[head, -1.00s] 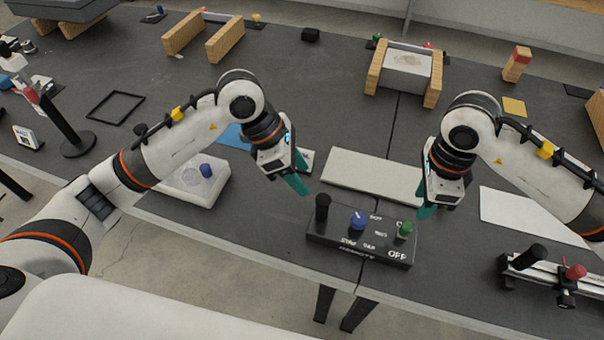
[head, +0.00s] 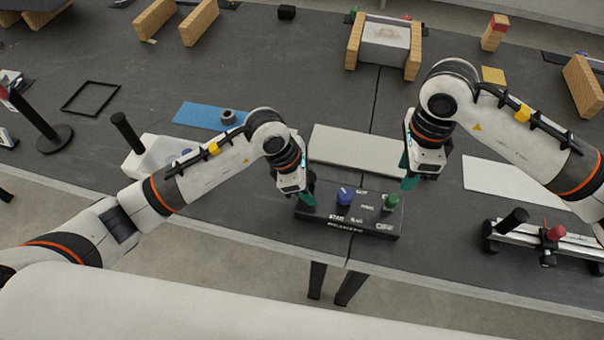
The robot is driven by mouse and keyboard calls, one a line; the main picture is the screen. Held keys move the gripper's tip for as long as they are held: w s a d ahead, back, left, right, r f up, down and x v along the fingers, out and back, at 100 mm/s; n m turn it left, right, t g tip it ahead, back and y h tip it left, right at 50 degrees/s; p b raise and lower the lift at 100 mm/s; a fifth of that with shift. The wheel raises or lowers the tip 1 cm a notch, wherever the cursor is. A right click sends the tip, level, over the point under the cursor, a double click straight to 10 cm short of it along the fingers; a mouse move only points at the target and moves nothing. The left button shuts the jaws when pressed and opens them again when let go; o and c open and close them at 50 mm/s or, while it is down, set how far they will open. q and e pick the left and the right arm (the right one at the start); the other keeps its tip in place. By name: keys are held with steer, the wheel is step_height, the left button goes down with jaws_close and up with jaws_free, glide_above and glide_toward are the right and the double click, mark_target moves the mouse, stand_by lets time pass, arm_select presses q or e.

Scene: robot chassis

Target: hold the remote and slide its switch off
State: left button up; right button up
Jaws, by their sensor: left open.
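The remote (head: 318,215) is a black box with white lettering lying near the table's front edge. A blue knob (head: 344,197) stands near its middle and a green knob (head: 391,202) near its right end, above the word OFF. My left gripper (head: 308,192) is open at the remote's left end, teal fingertips pointing down. It hides the black post there, so I cannot tell whether it touches it. My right gripper (head: 408,180) hangs just above and behind the green knob, apparently clear of it. Its finger gap is unclear.
A pale grey slab (head: 355,148) lies behind the remote. A white sheet (head: 500,185) and a rail with black and red handles (head: 553,240) are at the right. A blue mat (head: 200,116) and a white box with a black handle (head: 150,158) are at the left.

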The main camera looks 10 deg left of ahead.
arm_select(q)
steer(key=shift+d+f, duration=0.1)
steer(key=shift+f, duration=0.05)
jaws_close()
stand_by(1.0)
arm_select(e)
jaws_close()
steer(key=w+d+n+g+y, duration=0.2)
steer(key=w+d+n+g, duration=0.1)
steer(key=w+d+n, duration=0.4)
steer(key=shift+w+d+f+n+y, duration=0.2)
steer(key=shift+w+n+y, duration=0.2)
steer(key=shift+w+n, duration=0.55)
